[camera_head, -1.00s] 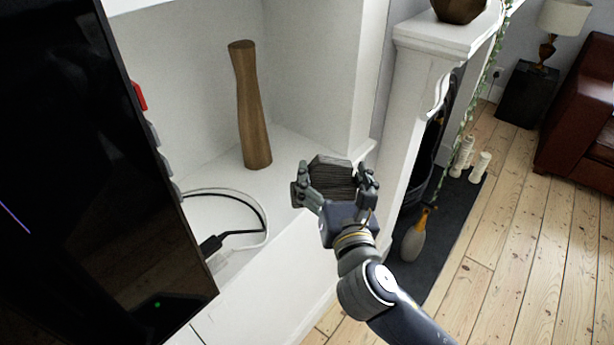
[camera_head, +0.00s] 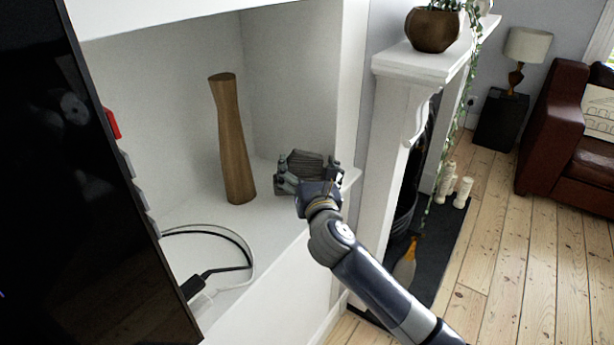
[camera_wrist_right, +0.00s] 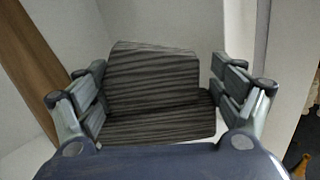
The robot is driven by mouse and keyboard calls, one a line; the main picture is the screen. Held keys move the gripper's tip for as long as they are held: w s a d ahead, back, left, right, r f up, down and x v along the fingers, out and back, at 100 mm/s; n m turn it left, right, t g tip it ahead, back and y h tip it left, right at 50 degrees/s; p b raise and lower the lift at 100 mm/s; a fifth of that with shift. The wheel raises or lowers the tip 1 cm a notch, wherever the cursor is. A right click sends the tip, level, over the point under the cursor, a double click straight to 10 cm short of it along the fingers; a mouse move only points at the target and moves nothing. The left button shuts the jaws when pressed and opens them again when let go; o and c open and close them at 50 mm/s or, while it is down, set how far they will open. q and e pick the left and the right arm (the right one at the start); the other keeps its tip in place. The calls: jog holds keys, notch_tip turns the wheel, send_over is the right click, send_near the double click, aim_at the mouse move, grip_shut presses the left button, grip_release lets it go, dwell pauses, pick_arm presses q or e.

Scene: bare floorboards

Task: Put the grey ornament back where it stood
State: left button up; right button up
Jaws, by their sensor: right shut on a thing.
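The grey ornament (camera_head: 306,161) is a dark, ridged block, wider at its base. My right gripper (camera_head: 309,172) is shut on it and holds it at the right part of the white alcove shelf, near its front edge. Whether its base touches the shelf cannot be told. In the right wrist view the ornament (camera_wrist_right: 153,78) sits upright between the two fingers of the gripper (camera_wrist_right: 158,88). My left gripper is not in view.
A tall wooden vase (camera_head: 233,140) stands on the shelf (camera_head: 190,215) left of the ornament. A black screen (camera_head: 75,180) and cables (camera_head: 250,255) are at the left. A white mantelpiece (camera_head: 420,65) with a brown plant pot (camera_head: 433,30) stands at the right.

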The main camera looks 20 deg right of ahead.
aim_at(307, 177)
jog(key=shift+w, duration=0.3)
jog(key=shift+w+d+f+b, duration=0.1)
jog(key=shift+w+f+b, duration=0.1)
jog(key=shift+f, duration=0.7)
jog(key=shift+w+d+f+b, duration=0.1)
jog(key=shift+f+b, duration=0.05)
jog(key=shift+f, duration=0.7)
jog(key=shift+f, duration=0.15)
jog(key=o, duration=0.9)
jog(key=shift+o, duration=0.2)
jog(key=shift+s+a, duration=0.1)
jog(key=shift+s, duration=0.1)
jog(key=s+a, duration=0.1)
jog(key=s, duration=1)
jog(key=shift+s+a, duration=0.2)
jog(key=shift+s, duration=0.1)
